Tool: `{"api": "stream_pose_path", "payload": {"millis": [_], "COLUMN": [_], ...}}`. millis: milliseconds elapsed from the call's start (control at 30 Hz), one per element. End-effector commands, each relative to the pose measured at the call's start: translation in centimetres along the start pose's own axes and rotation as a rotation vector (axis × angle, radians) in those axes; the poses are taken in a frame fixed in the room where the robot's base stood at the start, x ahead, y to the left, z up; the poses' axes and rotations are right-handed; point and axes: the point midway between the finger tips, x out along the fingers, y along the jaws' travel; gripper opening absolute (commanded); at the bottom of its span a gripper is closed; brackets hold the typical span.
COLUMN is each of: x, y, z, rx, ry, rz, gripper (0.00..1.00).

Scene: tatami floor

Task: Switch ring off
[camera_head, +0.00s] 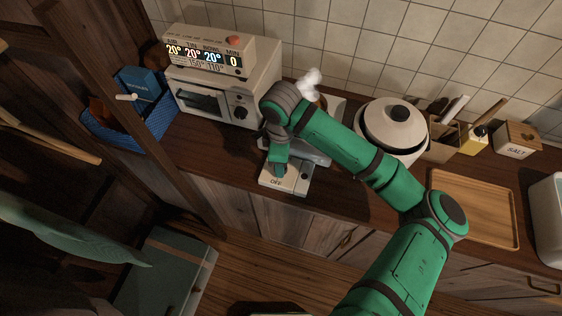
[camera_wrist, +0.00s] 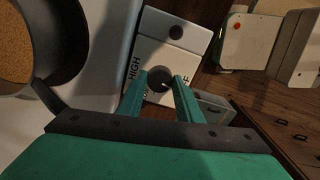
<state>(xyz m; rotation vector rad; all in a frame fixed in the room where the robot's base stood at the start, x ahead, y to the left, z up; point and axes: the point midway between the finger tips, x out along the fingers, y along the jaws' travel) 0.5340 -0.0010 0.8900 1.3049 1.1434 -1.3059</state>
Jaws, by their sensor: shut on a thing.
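The ring's control panel (camera_head: 290,179) is a pale sloped box on the counter's front, with OFF readable on it. It also fills the upper middle of the wrist view, where HIGH (camera_wrist: 134,68) and part of OFF show beside a dark round knob (camera_wrist: 160,73). My gripper (camera_wrist: 161,82) has one green finger on each side of the knob and is shut on it. A white pointer mark shows on the knob. In the head view my gripper (camera_head: 278,160) points down at the panel, and my arm hides most of the ring behind it.
A dark pan (camera_wrist: 36,40) with brown contents sits beside the panel. A white puff (camera_head: 308,82) shows behind my wrist. A display box (camera_head: 206,55) stands on a small oven (camera_head: 200,97) to the left. A lidded cooker (camera_head: 392,130) and wooden tray (camera_head: 473,207) are to the right.

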Motion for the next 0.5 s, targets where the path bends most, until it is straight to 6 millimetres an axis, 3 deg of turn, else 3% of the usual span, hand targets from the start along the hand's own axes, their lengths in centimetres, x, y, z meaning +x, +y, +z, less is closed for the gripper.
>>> {"api": "stream_pose_path", "payload": {"millis": [500], "x": [-0.05], "y": [0.05], "z": [-0.15], "rx": [-0.214], "ry": [0.004], "rz": [0.003], "gripper": [0.10]}}
